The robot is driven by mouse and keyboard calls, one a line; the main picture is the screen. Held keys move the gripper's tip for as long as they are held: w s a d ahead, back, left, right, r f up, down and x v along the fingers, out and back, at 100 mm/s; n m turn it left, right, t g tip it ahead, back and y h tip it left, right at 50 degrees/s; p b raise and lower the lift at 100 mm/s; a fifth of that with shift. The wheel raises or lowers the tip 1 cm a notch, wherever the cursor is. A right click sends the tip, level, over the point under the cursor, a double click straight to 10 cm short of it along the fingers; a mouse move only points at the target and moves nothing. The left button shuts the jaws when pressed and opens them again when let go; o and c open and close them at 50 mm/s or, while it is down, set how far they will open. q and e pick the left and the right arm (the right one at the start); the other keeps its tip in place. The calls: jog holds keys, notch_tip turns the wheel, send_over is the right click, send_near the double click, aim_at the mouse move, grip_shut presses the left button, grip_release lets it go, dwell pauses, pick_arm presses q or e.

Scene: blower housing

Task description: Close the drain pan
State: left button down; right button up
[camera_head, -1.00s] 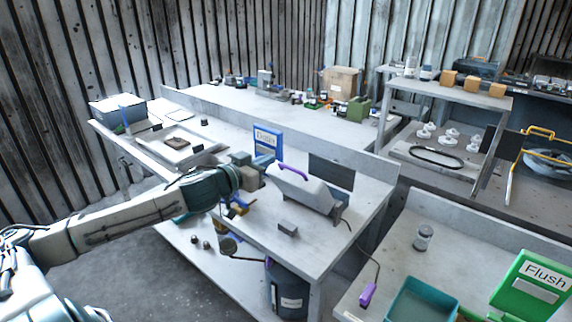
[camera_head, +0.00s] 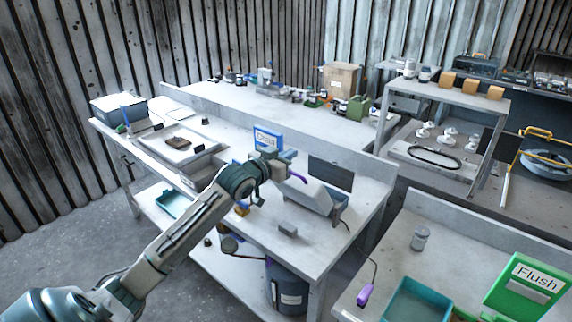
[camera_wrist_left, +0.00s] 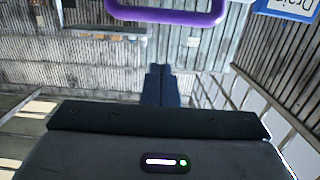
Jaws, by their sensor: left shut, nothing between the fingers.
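The drain pan (camera_head: 315,197) is a grey box with a slanted face and a purple handle (camera_head: 297,178), on the middle bench beside the blue "Drain" sign (camera_head: 267,136). My left gripper (camera_head: 286,156) is shut and empty, just above and behind the handle in the head view, and it hides part of the pan's left end. In the left wrist view the handle (camera_wrist_left: 165,16) crosses the top, beyond the closed fingertips (camera_wrist_left: 160,72), and the sign (camera_wrist_left: 290,8) shows at upper right. I cannot tell whether gripper and handle touch. My right gripper is not in view.
A small grey block (camera_head: 288,229) lies in front of the pan on the bench (camera_head: 325,245). A dark upright panel (camera_head: 331,173) stands behind the pan. A green "Flush" sign (camera_head: 527,287) and a teal bin (camera_head: 418,302) are at lower right.

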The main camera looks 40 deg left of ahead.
aim_at(299, 187)
pick_arm(q)
jog(key=shift+w+f+p, duration=0.25)
jog(key=shift+w+p, duration=0.05)
jog(key=f, duration=0.1)
jog(key=s+f+p, duration=0.1)
jog(key=f, duration=0.1)
jog(key=shift+s+f, duration=0.15)
jog(key=shift+s, duration=0.1)
